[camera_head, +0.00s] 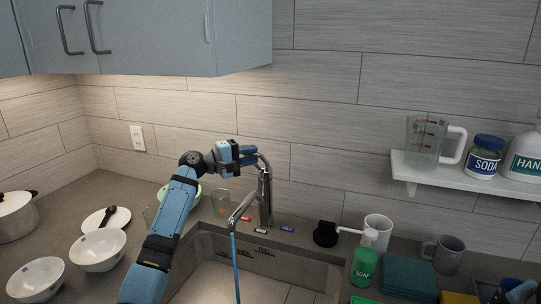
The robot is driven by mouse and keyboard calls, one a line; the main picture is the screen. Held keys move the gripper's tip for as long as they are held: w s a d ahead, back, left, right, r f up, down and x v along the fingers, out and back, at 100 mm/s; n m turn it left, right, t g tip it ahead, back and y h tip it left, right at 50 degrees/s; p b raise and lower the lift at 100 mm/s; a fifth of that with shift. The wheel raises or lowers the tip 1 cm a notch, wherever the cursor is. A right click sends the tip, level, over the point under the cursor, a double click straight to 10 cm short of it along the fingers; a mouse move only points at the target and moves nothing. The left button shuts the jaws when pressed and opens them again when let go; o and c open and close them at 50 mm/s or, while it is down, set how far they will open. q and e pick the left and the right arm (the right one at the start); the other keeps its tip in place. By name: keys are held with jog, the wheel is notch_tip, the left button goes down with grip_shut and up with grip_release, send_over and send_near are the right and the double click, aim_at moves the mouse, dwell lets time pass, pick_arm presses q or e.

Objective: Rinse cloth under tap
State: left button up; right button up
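The metal tap (265,195) stands behind the sink (262,262). A thin blue stream of water (236,262) falls from its spout into the basin. My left gripper (250,156) is at the lever on top of the tap, with its fingers close to or touching it. Whether the fingers are closed on the lever is too small to tell. A teal, flat, folded-looking item (408,276), which may be the cloth, lies on the counter right of the sink.
A yellow sponge-like block (458,298) is at the bottom edge. White bowls (97,249) and a pot (16,217) occupy the left counter. A shelf (445,178) juts out above right.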

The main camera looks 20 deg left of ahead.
pick_arm(q)
grip_shut()
jog(key=s+f, duration=0.1)
jog(key=s+f+b, duration=0.1)
jog(key=f, duration=0.1)
jog(key=shift+s, duration=0.25)
pick_arm(e)
jog(key=shift+s+f, duration=0.1)
jog(key=shift+f, duration=0.55)
pick_arm(q)
jog(key=shift+s, duration=0.1)
pick_arm(e)
jog(key=shift+r, duration=0.1)
pick_arm(q)
jog(key=shift+o, duration=1.7)
grip_release()
jog(key=shift+o, duration=1.3)
jog(key=shift+f, duration=0.1)
jog(key=shift+w, duration=0.25)
